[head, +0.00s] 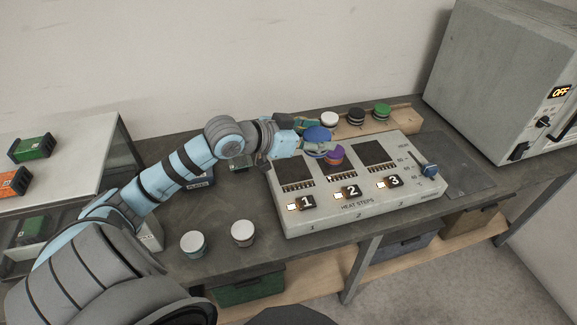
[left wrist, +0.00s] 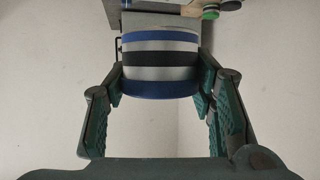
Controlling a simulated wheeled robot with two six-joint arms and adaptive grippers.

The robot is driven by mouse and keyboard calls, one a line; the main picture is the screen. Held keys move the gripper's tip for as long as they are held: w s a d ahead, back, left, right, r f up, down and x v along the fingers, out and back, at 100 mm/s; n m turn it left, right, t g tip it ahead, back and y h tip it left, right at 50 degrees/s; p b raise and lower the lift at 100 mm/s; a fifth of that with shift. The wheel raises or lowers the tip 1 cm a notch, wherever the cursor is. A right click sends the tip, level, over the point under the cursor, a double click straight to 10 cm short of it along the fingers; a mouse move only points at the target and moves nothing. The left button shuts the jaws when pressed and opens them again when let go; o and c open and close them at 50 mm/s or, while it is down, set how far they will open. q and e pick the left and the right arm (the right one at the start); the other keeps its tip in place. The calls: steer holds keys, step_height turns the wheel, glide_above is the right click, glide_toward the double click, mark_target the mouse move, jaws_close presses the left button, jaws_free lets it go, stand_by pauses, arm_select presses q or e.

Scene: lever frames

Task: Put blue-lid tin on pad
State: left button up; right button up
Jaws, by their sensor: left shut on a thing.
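The blue-lid tin (head: 318,133) is between the fingers of my left gripper (head: 318,147), over the back part of the heat-step panel. In the left wrist view, the tin (left wrist: 160,62) shows blue, silver and black bands, with the fingers (left wrist: 160,100) shut on its sides. The panel (head: 360,207) has three dark pads: pad 1 (head: 295,174), pad 2 (head: 328,173) and pad 3 (head: 375,156). A purple-lid tin (head: 335,155) is at pad 2, partly hidden by the gripper. Pads 1 and 3 look bare. My right gripper is not in view.
White-lid (head: 329,118), black-lid (head: 356,116) and green-lid (head: 382,110) tins stand behind the panel by a wooden rack (head: 401,124). Two pale-lid tins (head: 193,243) (head: 243,233) stand at the front left. A grey oven (head: 500,75) reads OFF.

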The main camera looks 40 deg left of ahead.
arm_select(q)
steer(key=w+a+n+y+b, duration=0.3)
steer(key=w+a+n+y, duration=0.3)
steer(key=a+n+y, duration=0.4)
steer(key=shift+m+g, duration=0.3)
steer(key=shift+m, duration=0.2)
steer(key=f+b, duration=0.1)
steer(key=f, duration=0.5)
steer(key=a+f+b, duration=0.1)
steer(key=f, duration=0.5)
steer(key=f+b, duration=0.2)
steer(key=f, duration=0.5)
steer(key=shift+a, duration=0.25)
steer(key=o, duration=1.2)
steer(key=shift+r, duration=0.15)
